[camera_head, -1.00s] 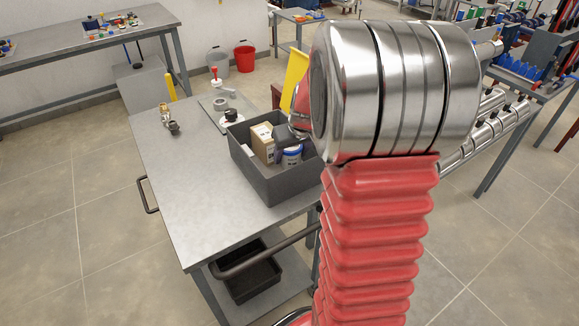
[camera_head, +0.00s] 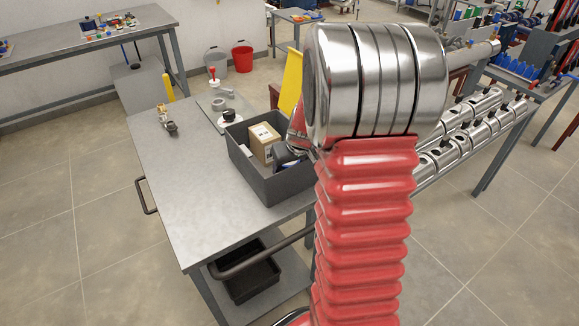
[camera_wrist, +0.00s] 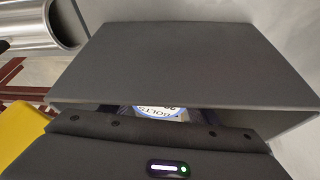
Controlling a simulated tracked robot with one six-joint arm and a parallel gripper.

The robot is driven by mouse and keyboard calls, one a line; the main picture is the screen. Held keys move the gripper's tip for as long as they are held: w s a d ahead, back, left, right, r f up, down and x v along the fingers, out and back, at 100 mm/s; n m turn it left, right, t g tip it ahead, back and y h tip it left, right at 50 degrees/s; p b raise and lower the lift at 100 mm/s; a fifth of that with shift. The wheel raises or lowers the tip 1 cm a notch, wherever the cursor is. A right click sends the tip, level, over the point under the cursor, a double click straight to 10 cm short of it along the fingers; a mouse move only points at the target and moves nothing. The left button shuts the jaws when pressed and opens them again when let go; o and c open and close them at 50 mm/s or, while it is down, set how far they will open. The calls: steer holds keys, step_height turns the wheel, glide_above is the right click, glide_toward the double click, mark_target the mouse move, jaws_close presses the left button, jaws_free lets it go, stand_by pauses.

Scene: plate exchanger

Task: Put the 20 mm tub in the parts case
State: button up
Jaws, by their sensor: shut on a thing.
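The parts case (camera_head: 262,180) is an open dark grey box on the metal table. The dark end of my gripper (camera_head: 285,155) reaches into its right part, partly covered by my own arm in the head view. My gripper is shut on the 20 mm tub. In the wrist view only a strip of the tub's white and blue label (camera_wrist: 158,112) shows, with part of the lettering legible. A wide dark grey panel hides the rest of the tub there. The tub is hidden in the head view, so I cannot tell whether it touches the case floor.
A cardboard carton (camera_head: 263,140) stands inside the case next to my gripper. A yellow panel (camera_head: 291,80) rises behind the case. Brass fittings (camera_head: 166,120) and a plate with small parts lie at the table's back. The table's (camera_head: 200,195) left and front are clear.

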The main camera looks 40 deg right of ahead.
steer(key=o, duration=1.7)
steer(key=shift+c, duration=0.2)
steer(key=shift+r, duration=0.1)
steer(key=v, duration=1.2)
